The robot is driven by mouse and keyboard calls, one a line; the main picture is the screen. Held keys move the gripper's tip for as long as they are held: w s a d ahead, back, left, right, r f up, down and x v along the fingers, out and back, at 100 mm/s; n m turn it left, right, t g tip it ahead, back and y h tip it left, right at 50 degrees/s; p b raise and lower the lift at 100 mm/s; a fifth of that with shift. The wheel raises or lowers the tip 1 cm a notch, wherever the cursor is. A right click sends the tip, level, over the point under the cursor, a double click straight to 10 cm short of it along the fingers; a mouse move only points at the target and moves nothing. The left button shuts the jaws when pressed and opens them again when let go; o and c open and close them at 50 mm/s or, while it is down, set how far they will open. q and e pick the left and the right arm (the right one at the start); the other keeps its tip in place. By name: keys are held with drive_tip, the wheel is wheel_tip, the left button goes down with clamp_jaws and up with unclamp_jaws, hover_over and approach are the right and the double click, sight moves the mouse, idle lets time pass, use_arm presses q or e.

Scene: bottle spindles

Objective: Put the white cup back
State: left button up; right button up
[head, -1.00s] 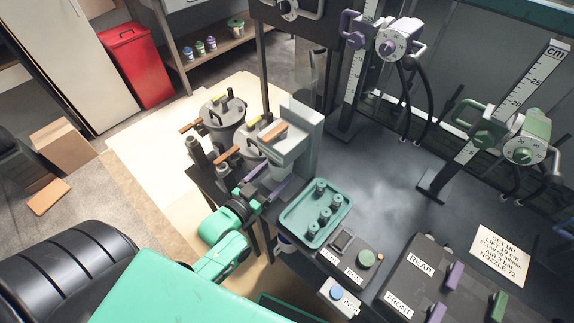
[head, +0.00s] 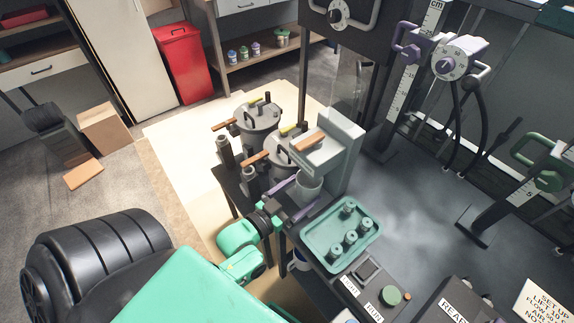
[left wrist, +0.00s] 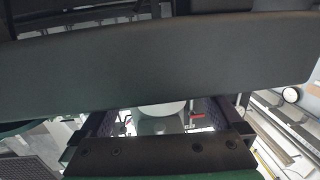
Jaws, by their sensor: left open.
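The white cup (head: 309,187) stands upright under the spout of a pale grey dispenser (head: 343,150) in the head view. Its pale round shape also shows between the fingers in the left wrist view (left wrist: 161,109). My left gripper (head: 296,198) has its purple fingers open at the cup, one on each side of it. I cannot tell whether either finger touches it. The cup's lower part is partly hidden by the gripper. My right gripper is not in view.
A green tray (head: 318,257) with several small dark-green parts lies just right of the gripper. Lidded grey pots (head: 259,122) with orange-brown handles stand behind left. A control panel with a green knob (head: 390,296) is at the front. Purple-fitted measuring stand (head: 405,95) stands right.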

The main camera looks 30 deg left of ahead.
use_arm(q)
drive_tip(key=v, duration=1.1)
drive_tip(key=shift+s+b, duration=0.35)
